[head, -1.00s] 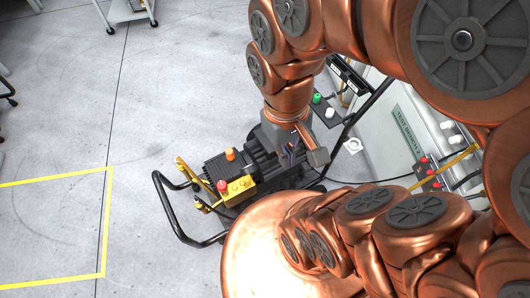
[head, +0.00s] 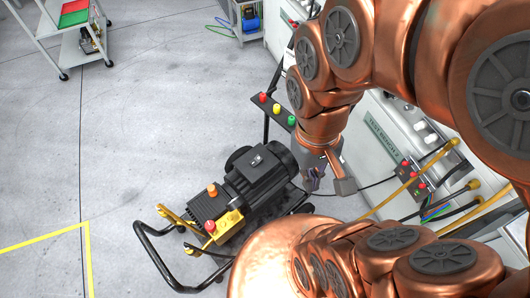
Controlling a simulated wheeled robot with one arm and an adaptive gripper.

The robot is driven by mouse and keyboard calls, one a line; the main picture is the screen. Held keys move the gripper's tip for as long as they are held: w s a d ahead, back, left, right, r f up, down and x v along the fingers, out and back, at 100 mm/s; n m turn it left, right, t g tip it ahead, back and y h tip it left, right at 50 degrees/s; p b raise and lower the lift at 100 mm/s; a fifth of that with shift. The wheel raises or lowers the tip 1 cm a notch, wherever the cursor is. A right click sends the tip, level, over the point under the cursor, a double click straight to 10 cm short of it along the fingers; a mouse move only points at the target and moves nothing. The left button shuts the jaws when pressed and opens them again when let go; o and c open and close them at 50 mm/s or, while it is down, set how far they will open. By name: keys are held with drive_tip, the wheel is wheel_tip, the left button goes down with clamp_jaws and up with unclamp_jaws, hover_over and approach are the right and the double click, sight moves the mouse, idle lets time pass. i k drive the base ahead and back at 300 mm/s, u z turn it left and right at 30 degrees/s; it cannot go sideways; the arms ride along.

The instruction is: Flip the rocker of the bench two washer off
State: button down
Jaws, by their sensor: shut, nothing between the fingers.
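The washer (head: 262,181) is a black motor unit on a wheeled frame with a black tube handle, standing on the floor beside the bench labelled "TEST BENCH", its number hard to read. A small grey plate (head: 256,160) with a dark part, perhaps the rocker, sits on top of the motor; its position is too small to tell. A yellow block (head: 228,222) with a red knob (head: 211,226) is at the front end, and an orange knob (head: 212,189) is nearby. My gripper (head: 328,187) is shut and empty, just right of the motor and apart from the plate.
The bench (head: 383,140) with red-button boxes and yellow hoses is on the right. A shelf cart (head: 68,38) is at the back left. The floor at left is clear.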

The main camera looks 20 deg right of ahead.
sight(257, 160)
drive_tip(key=k, duration=1.25)
drive_tip(key=u, duration=0.9)
drive_tip(key=i, duration=1.25)
drive_tip(key=z, duration=0.2)
